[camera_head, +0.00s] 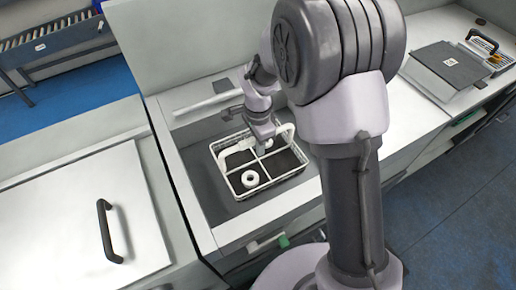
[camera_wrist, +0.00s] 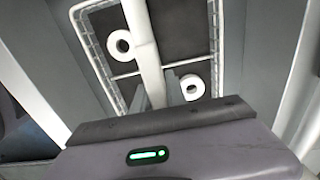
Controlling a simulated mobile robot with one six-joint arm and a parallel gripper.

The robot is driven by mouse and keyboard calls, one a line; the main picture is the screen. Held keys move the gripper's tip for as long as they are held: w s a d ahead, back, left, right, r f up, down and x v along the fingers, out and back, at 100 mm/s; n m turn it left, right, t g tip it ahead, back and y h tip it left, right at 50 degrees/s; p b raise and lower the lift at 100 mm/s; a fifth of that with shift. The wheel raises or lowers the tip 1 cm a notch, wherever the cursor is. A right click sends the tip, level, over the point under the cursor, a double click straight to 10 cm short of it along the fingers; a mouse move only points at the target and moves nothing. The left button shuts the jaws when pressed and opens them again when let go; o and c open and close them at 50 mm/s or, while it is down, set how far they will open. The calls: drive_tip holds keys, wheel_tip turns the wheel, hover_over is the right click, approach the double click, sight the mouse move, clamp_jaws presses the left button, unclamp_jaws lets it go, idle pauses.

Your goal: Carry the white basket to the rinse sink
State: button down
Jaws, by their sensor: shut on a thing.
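The white basket (camera_head: 222,172) is a wire basket with dividers and an arched handle. In the head view it is inside or just above a dark grey sink basin (camera_head: 205,187); I cannot tell if it touches the floor. My gripper (camera_head: 266,138) comes down from above and is shut on the handle. A white ring (camera_head: 250,179) lies in the front left compartment. In the wrist view the handle (camera_wrist: 142,40) runs up between two white rings (camera_wrist: 120,41), and the lower part of the basket is hidden by the gripper body.
A white lidded unit (camera_head: 60,215) with a black handle (camera_head: 110,230) stands left of the sink. A white counter (camera_head: 425,130) runs to the right, with a grey lidded box (camera_head: 450,65) and a black-handled rack (camera_head: 488,50). My arm hides part of the counter.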

drive_tip(key=shift+f, duration=0.1)
drive_tip(key=shift+f, duration=0.15)
drive_tip(key=c, duration=1.3)
unclamp_jaws()
drive_tip(key=shift+c, duration=0.2)
wheel_tip(320, 180, up, 12)
drive_tip(key=p, duration=0.5)
drive_tip(key=s+d+r+n+t+y, duration=0.1)
drive_tip(key=s+r, duration=0.2)
drive_tip(key=r, duration=0.2)
drive_tip(key=s+d+r+n+t, duration=0.1)
drive_tip(key=s+d+r+n, duration=0.15)
drive_tip(key=r, duration=0.35)
drive_tip(key=s+d+r+n+t, duration=0.1)
drive_tip(key=s+r+n+t, duration=0.1)
drive_tip(key=s, duration=0.6)
drive_tip(key=s+d+r+n+t+y, duration=0.1)
drive_tip(key=s+r+n, duration=0.2)
drive_tip(key=s, duration=0.4)
drive_tip(key=shift+s+t, duration=0.4)
